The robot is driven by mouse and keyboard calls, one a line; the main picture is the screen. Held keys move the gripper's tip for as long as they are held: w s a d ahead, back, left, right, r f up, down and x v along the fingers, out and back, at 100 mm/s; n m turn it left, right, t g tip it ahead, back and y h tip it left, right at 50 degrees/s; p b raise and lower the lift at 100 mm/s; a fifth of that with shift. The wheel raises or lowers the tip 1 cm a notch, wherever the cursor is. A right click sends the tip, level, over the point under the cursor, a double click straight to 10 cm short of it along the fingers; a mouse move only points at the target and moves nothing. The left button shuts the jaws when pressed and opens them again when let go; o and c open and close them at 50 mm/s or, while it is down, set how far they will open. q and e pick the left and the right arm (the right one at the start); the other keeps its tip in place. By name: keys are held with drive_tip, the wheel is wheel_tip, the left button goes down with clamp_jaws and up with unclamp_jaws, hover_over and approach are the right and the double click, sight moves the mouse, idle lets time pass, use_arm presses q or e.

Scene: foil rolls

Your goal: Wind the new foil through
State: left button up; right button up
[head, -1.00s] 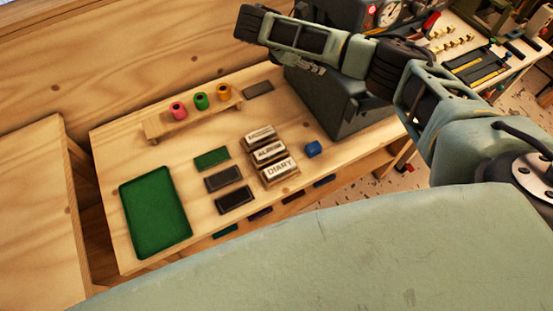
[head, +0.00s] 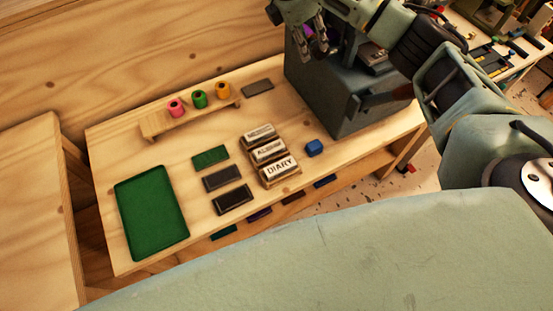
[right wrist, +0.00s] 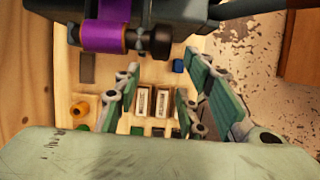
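My right gripper (head: 302,38) is at the top of the head view, over the grey machine (head: 345,95). In the right wrist view its fingers (right wrist: 157,92) are apart with nothing between them. A purple foil roll (right wrist: 108,32) sits on the machine at the top of the right wrist view, beyond the fingers. Only a bit of purple (head: 307,32) shows in the head view, partly hidden by the gripper. A pink roll (head: 176,108), a green roll (head: 200,100) and an orange roll (head: 222,90) stand on a wooden rack (head: 190,121). My left gripper is not in view.
Type blocks including DIARY (head: 281,170) stand mid-table beside a blue block (head: 314,148). A green tray (head: 151,215), a green pad (head: 210,156) and dark pads (head: 222,179) lie left of them. A grey plate (head: 257,88) lies behind. Bare wood (head: 125,160) lies between rack and tray.

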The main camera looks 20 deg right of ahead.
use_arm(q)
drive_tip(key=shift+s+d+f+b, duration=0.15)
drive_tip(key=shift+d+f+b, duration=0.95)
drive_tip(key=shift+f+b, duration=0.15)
use_arm(e)
drive_tip(key=s+a+f+m+y, duration=0.1)
drive_tip(key=s+a+f, duration=0.3)
drive_tip(key=f, duration=0.5)
drive_tip(key=s+a+f+m+t+y, duration=0.1)
drive_tip(key=s+a+f+m+y, duration=0.1)
drive_tip(key=s+a+f, duration=0.3)
drive_tip(key=s+a+f+m+y, duration=0.2)
drive_tip(key=s+a+f, duration=0.3)
drive_tip(key=f, duration=0.8)
drive_tip(key=shift+a+f+m+t, duration=0.15)
drive_tip(key=shift+f+m+t, duration=0.15)
drive_tip(key=shift+m, duration=0.5)
